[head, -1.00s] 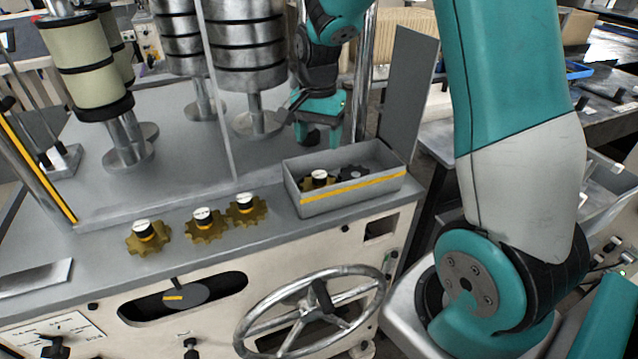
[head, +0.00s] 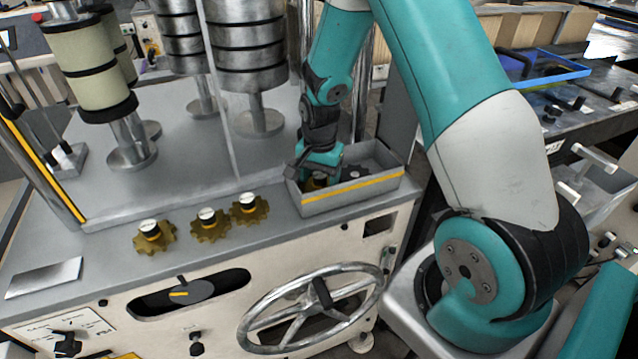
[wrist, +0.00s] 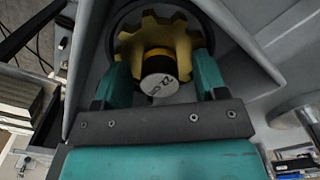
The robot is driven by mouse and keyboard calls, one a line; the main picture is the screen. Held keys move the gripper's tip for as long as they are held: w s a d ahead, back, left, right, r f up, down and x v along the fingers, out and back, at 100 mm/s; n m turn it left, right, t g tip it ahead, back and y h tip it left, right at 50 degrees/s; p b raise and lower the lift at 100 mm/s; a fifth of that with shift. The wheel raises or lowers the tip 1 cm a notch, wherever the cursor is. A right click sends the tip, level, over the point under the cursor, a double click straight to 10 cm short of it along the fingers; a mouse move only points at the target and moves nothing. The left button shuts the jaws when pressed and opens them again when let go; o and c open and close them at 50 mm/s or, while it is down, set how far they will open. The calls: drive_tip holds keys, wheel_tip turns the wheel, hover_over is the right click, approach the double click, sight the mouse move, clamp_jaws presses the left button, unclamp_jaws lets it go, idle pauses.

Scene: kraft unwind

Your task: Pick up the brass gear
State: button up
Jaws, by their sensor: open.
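A brass gear (wrist: 160,38) with a black and white hub lies in the grey box, seen close in the wrist view. In the head view this gear (head: 316,181) is mostly hidden behind my gripper (head: 318,172). My gripper (wrist: 160,80) is open, with one finger on each side of the gear's hub. I cannot tell whether the fingers touch it. Several more brass gears stand in a row on the grey bench top, including one at the left (head: 154,237), one in the middle (head: 210,226) and one at the right (head: 249,208).
Steel roller stacks (head: 245,55) rise behind. A handwheel (head: 312,308) is on the machine's front.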

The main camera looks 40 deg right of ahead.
clamp_jaws()
drive_tip(key=shift+r, duration=0.15)
